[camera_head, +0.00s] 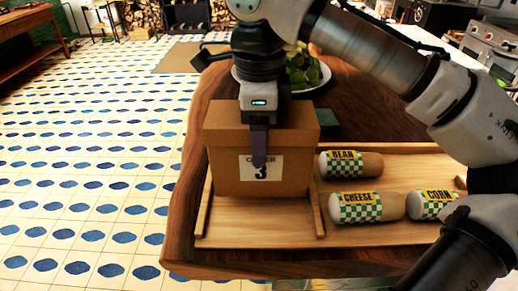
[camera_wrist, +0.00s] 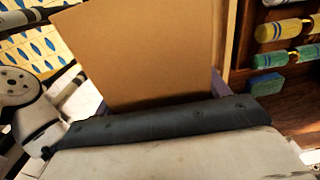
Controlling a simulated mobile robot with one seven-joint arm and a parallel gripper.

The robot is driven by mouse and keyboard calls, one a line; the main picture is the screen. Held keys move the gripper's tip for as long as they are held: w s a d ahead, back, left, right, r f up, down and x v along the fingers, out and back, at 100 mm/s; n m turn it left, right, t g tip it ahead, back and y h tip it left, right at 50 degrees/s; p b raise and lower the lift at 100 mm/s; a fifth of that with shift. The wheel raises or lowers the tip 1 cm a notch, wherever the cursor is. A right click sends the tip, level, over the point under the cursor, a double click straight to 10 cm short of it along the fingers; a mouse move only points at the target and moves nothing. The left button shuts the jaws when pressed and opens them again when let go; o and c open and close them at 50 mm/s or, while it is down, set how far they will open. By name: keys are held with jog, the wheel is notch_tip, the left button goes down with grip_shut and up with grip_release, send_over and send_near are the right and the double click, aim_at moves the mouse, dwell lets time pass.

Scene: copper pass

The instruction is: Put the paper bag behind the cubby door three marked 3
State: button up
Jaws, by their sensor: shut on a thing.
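The paper bag (camera_head: 222,165) is a brown, box-shaped carton with a white label reading 3; the word above it is partly covered. It stands upright in the left section of the wooden tray (camera_head: 215,230), and I cannot tell whether it touches the tray floor. My gripper (camera_head: 259,160) comes down from above, with one dark finger lying over the label on its front face. It is shut on the bag. In the wrist view, the brown side of the bag (camera_wrist: 150,50) fills the middle above the gripper's dark edge. No cubby door is in view.
Wrapped rolls marked BEAN (camera_head: 350,164), CHEESE (camera_head: 366,207) and CORN (camera_head: 432,204) lie right of the tray's divider (camera_head: 317,207). A plate of greens (camera_head: 302,72) stands behind the bag. Tiled floor (camera_head: 90,170) lies open left of the wooden counter (camera_head: 200,110).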

jog(key=shift+f, duration=2.05)
jog(key=shift+f, duration=0.15)
jog(key=o, duration=1.2)
